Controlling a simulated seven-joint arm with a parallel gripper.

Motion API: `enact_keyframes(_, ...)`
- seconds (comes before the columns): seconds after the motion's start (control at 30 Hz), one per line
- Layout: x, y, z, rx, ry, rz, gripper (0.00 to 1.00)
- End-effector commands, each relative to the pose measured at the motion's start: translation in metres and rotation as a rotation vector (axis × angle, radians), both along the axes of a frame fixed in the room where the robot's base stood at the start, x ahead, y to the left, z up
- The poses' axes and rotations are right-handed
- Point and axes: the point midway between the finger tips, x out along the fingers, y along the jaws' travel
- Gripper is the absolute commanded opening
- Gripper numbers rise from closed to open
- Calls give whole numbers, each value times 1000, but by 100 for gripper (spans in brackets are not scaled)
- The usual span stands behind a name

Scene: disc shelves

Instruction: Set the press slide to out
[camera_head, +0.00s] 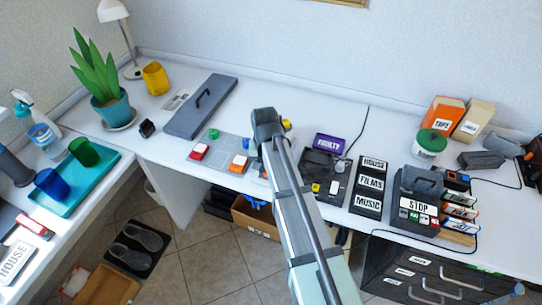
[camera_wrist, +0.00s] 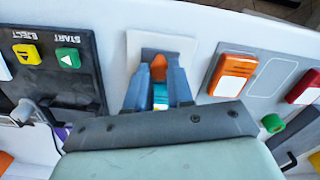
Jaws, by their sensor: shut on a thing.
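In the wrist view my gripper (camera_wrist: 160,84) points down at a small pale plate (camera_wrist: 148,42) with a white border. It is shut on a small orange-topped piece (camera_wrist: 158,68), with a teal and white part showing lower between the fingers. No label shows whether this piece is the press slide, and its position along any track is hidden. In the head view my arm covers this spot, and the gripper end (camera_head: 262,165) is hidden behind it. A black device (camera_head: 333,170) with START and EJECT buttons stands just right of the arm; it also shows in the wrist view (camera_wrist: 90,70).
A grey board (camera_head: 222,152) with an orange case (camera_head: 239,164), a red case (camera_head: 198,152) and a green knob (camera_head: 214,134) lies left of my arm. A grey lid with a handle (camera_head: 200,107) lies beyond. A purple FAULTY box (camera_head: 330,143) stands at right.

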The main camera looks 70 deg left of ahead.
Motion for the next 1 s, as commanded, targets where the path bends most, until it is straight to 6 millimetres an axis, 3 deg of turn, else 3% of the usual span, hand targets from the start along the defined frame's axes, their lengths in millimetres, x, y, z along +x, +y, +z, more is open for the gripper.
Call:
enact_keyframes(0.03,-9,-11,0,0,1,2,0)
enact_keyframes(0.1,-14,-15,0,1,0,2,0)
enact_keyframes(0.37,-16,-16,0,-3,5,1,0)
enact_keyframes(0.4,-16,-16,0,-4,5,1,24)
enact_keyframes(0.63,-15,-15,0,-2,3,1,46)
enact_keyframes(1.0,-14,-14,4,0,1,0,48)
